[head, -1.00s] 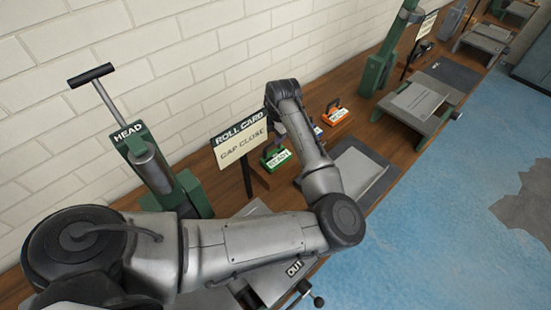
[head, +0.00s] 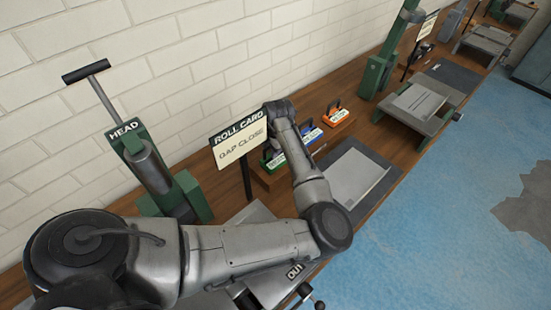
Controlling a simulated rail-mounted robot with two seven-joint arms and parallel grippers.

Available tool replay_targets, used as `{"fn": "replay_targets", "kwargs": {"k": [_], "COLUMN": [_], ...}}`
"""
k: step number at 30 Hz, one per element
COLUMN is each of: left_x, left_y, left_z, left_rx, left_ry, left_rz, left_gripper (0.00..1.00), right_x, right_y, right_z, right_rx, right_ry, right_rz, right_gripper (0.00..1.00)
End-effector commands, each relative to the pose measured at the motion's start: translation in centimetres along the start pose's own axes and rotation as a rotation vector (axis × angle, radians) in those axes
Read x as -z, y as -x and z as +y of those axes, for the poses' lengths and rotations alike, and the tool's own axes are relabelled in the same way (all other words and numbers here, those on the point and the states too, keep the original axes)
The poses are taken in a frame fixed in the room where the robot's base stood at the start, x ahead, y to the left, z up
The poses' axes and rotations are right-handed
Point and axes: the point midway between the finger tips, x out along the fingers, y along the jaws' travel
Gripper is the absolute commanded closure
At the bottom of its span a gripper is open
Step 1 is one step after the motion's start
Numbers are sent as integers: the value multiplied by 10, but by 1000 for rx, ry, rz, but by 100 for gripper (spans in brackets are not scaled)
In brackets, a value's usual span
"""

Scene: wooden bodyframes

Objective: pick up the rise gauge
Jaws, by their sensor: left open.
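Three small handled blocks stand in a row on the bench behind my left forearm: a green one (head: 268,163), a blue one (head: 311,135) and an orange one (head: 336,115). Each has a white label too small to read surely, so I cannot tell which is the rise gauge. My left arm reaches up over the bench, and its wrist end is above the green block. My left gripper (head: 272,143) is open and mostly hidden by the wrist and the sign. The green block is partly covered by the forearm and sign. My right gripper is not in view.
A "ROLL CARD / GAP CLOSE" sign (head: 239,141) stands close left of the wrist. A green press marked "HEAD" (head: 150,165) with a T-handle is further left. A grey plate (head: 357,178) lies right of the forearm. A white brick wall (head: 200,50) runs behind the bench.

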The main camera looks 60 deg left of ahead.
Motion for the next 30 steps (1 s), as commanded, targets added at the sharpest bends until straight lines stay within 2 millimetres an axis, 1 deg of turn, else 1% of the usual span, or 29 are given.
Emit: {"fn": "replay_targets", "kwargs": {"k": [2,16,30], "left_x": [0,0,0], "left_y": [0,1,1], "left_z": [0,0,0], "left_rx": [0,0,0], "left_ry": [0,0,0], "left_rz": [0,0,-1], "left_gripper": [56,100,100], "right_x": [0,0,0], "right_y": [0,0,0], "right_z": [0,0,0], "right_rx": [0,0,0], "right_ry": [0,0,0], "right_rz": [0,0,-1], "right_gripper": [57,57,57]}}
